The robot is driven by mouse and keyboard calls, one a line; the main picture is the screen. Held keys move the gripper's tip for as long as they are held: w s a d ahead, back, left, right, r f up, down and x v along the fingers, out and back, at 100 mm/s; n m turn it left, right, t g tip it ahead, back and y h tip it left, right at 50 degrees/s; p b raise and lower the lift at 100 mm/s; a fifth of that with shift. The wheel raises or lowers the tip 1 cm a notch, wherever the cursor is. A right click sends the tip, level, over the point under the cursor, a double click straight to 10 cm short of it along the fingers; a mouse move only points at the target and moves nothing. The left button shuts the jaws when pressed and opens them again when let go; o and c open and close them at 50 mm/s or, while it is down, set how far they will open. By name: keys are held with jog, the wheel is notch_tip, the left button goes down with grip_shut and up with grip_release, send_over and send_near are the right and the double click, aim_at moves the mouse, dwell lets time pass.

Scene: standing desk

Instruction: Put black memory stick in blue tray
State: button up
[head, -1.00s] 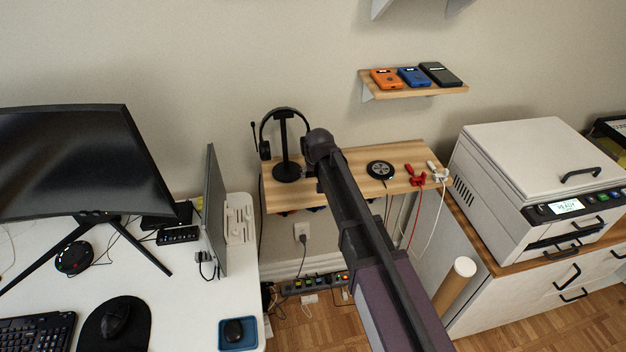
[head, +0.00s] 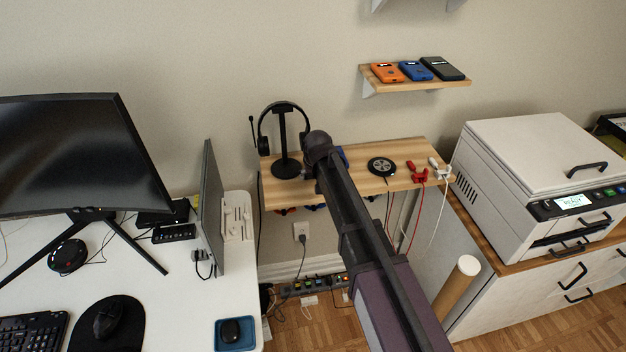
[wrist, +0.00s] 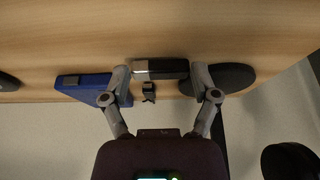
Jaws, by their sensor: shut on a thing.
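In the wrist view my gripper (wrist: 164,84) is shut on the black memory stick (wrist: 168,68), a dark bar with a silver end on the left. It lies across between the two fingers, at the wooden shelf; whether it still touches the shelf I cannot tell. In the head view my arm hides the stick and the fingers. A blue tray (head: 222,344) lies on the white desk at the bottom, with a dark rounded thing (head: 231,330) in it. A flat blue thing (wrist: 88,88) with a grey patch lies beside the left finger.
The wooden shelf (head: 408,152) bears a headphone stand (head: 286,165), a round black charger (head: 381,167) and red and white cable ends (head: 418,174). A monitor (head: 75,155) and an upright panel (head: 211,210) stand on the desk. A white machine (head: 530,165) stands at the right.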

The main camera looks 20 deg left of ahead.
jog(key=shift+f, duration=0.1)
dwell(0.3)
jog(key=shift+f, duration=0.1)
jog(key=o, duration=0.6)
jog(key=shift+o, duration=0.2)
jog(key=p+v, duration=1.1)
jog(key=v, duration=0.1)
jog(key=shift+r, duration=0.2)
dwell(1.0)
